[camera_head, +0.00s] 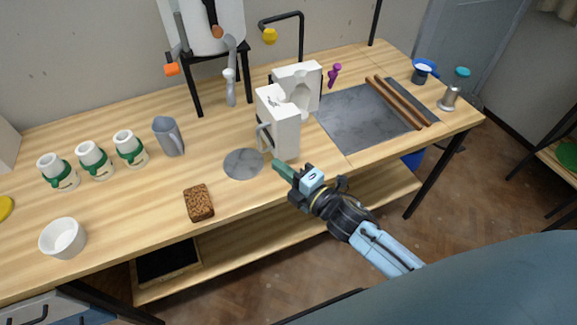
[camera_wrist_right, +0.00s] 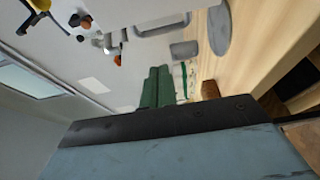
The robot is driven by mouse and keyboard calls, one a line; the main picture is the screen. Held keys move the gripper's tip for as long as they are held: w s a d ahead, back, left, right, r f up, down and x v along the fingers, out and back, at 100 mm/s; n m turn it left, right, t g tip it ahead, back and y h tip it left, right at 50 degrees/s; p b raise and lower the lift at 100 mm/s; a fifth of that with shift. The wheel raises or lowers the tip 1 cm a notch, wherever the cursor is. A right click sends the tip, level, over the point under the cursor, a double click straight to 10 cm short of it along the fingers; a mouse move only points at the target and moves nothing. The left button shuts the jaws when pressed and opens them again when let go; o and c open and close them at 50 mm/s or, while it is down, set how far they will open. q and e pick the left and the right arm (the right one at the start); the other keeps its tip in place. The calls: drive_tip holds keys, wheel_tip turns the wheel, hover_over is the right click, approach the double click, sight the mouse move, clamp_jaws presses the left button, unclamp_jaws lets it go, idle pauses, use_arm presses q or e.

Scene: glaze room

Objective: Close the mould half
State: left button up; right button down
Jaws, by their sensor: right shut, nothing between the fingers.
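The white mould stands on the table in the head view, in two halves. The front half (camera_head: 281,124) stands upright with a dark handle-like loop on its left side. The back half (camera_head: 301,84) is turned at an angle to it and shows a hollow inner face, so the mould stands open. My right gripper (camera_head: 277,165) is shut and empty, its green fingertips just in front of the foot of the front half; I cannot tell if they touch. The green fingers (camera_wrist_right: 160,86) also show in the right wrist view. My left gripper is not in view.
A grey disc (camera_head: 243,163) and a brown sponge (camera_head: 199,203) lie left of my gripper. A grey jug (camera_head: 168,136), several green-banded bottles (camera_head: 93,160) and a white bowl (camera_head: 63,238) stand further left. A slate slab (camera_head: 360,117) with brown rods (camera_head: 398,101) lies right.

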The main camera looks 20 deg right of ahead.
sight(259, 139)
drive_tip(key=w, duration=0.6)
drive_tip(key=shift+w+d, duration=0.1)
drive_tip(key=shift+w, duration=0.05)
drive_tip(key=shift+d, duration=0.55)
drive_tip(key=shift+d, duration=0.15)
